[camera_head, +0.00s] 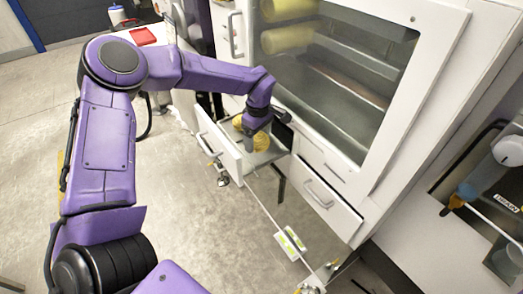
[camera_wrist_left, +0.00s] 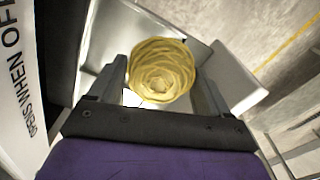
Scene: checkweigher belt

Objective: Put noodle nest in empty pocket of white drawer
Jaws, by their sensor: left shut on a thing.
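The noodle nest (camera_head: 261,141) is a round, pale yellow coil over the open white drawer (camera_head: 219,146). In the left wrist view the nest (camera_wrist_left: 160,68) sits between the two dark fingers of my left gripper (camera_wrist_left: 160,85), which is shut on it. In the head view my left gripper (camera_head: 252,138) points down inside the drawer's outline and partly covers the nest. I cannot tell whether the nest touches the drawer floor. The drawer's pockets are mostly hidden by the gripper and nest. My right gripper is not in view.
A white cabinet with a large glass window (camera_head: 335,75) rises behind the drawer. A shut drawer (camera_head: 325,192) is to the right. A red tray (camera_head: 143,36) lies at the back left. Open floor is at left.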

